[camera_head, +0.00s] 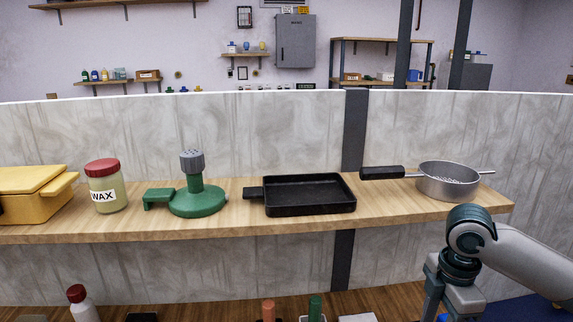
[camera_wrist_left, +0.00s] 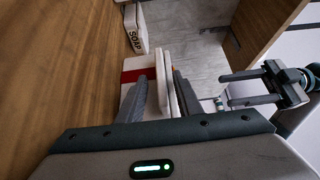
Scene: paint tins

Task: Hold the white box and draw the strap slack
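The white box (camera_wrist_left: 130,91) with a red strap (camera_wrist_left: 131,75) across it shows in the left wrist view, just beyond my left gripper (camera_wrist_left: 160,78). One finger overlaps the box's face and the other is at its right side, with white surface showing between them. I cannot tell whether the fingers touch it. The strap passes behind the left finger, and its ends are hidden. My right gripper (camera_wrist_left: 258,88) is to the right of the box, its two fingers apart and empty, pointing left. The head view does not clearly show the box.
A box marked SOAP (camera_wrist_left: 136,30) stands beyond the white box on the wooden surface (camera_wrist_left: 60,90).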

